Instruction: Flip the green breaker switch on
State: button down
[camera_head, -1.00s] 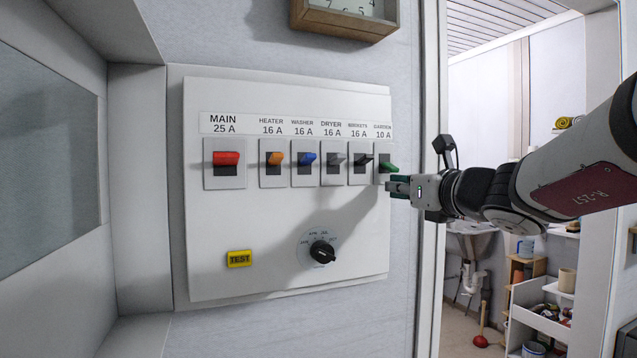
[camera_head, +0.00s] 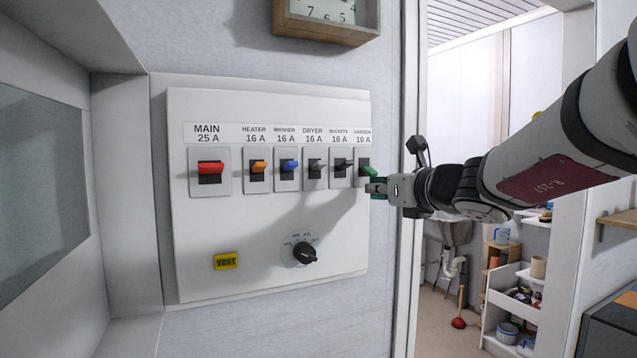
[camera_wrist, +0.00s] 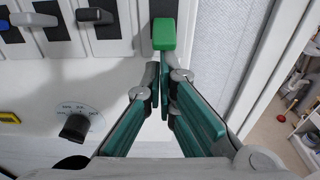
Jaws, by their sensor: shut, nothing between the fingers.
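The green breaker switch (camera_head: 369,171) is the last on the right in the panel's row, under a "GARDEN 10 A" label. Its lever sits low, with dark slot showing above it. In the wrist view the green lever (camera_wrist: 164,34) is at top centre, just beyond my fingertips. My gripper (camera_head: 373,187) is shut and empty, its tips just below the green lever. In the wrist view the gripper tips (camera_wrist: 160,74) meet under the lever; whether they touch it, I cannot tell.
The white panel (camera_head: 225,225) also bears red (camera_head: 211,168), orange (camera_head: 258,167) and blue (camera_head: 289,165) switches, grey and black ones, a yellow TEST button (camera_head: 226,261) and a black dial (camera_head: 304,253). A clock (camera_head: 327,20) hangs above. A door frame stands close right.

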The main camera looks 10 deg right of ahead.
aim_at(373, 174)
jog(key=shift+s+r+g+p, duration=0.2)
jog(key=shift+r+g+p, duration=0.1)
jog(key=shift+p, duration=0.9)
jog(key=g+p, duration=0.1)
jog(key=p, duration=0.3)
jog(key=r+g+h+p, duration=0.1)
jog(key=p, duration=0.3)
jog(key=shift+s+d+r, duration=0.1)
jog(key=shift+s+r, duration=0.05)
jog(key=shift+s, duration=0.2)
jog(key=shift+p, duration=0.3)
jog(key=shift+r+p, duration=0.15)
jog(key=shift+p, duration=0.35)
jog(key=shift+w, duration=0.1)
jog(key=shift+r+p, duration=0.6)
jog(key=shift+p, duration=0.05)
jog(key=shift+r, duration=0.1)
